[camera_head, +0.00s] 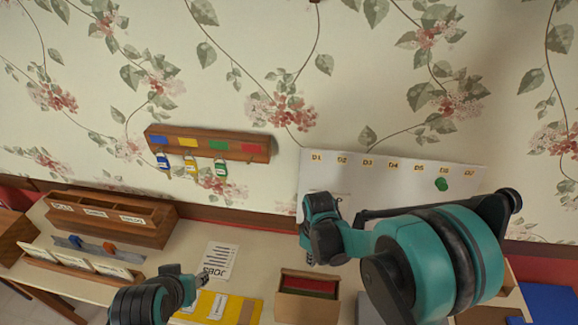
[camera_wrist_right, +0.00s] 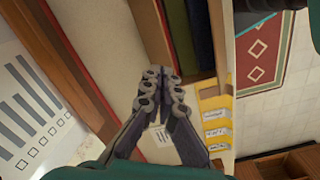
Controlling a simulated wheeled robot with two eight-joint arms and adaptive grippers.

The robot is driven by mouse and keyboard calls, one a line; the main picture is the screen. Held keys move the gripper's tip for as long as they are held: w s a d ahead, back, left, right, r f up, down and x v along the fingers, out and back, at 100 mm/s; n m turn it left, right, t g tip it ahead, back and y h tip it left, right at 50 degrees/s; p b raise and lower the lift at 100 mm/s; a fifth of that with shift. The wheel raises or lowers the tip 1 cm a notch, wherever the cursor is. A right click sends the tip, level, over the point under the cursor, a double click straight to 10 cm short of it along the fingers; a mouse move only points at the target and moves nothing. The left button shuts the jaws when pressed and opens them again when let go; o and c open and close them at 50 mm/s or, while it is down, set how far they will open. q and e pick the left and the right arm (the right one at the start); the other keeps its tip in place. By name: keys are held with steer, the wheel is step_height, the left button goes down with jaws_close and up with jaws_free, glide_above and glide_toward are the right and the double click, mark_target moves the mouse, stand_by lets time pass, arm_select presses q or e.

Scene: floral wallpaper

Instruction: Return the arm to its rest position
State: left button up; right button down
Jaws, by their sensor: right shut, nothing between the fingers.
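My right arm reaches in from the right in the head view, bent in front of the white wall panel (camera_head: 395,184). My right gripper (camera_head: 306,245) hangs above the desk, close to the panel's lower left. In the right wrist view its fingers (camera_wrist_right: 162,85) meet at the tips with nothing between them. My left gripper (camera_head: 198,282) is low over the desk, near a yellow folder (camera_head: 240,309). Its fingers are too small and dark to show whether they are open.
A key rack (camera_head: 208,143) with coloured tags hangs on the wall. A wooden box (camera_head: 307,297) stands below my right gripper. A wooden organiser (camera_head: 112,218) and a printed sheet (camera_head: 219,261) are on the desk. A green knob (camera_head: 441,184) is on the panel.

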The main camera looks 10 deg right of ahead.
steer(key=s+d+m+t+b, duration=0.1)
steer(key=s+m+t+b, duration=0.1)
steer(key=b, duration=0.3)
steer(key=s+d+m+t+b, duration=0.2)
steer(key=s+m+b, duration=0.2)
steer(key=s, duration=0.1)
steer(key=s+d+r+m+t+b, duration=0.1)
steer(key=s+m+t+b, duration=0.1)
steer(key=b, duration=0.3)
steer(key=shift+s+d+m+t+b, duration=0.35)
steer(key=shift+s+m+t, duration=0.05)
steer(key=shift+s+t, duration=0.25)
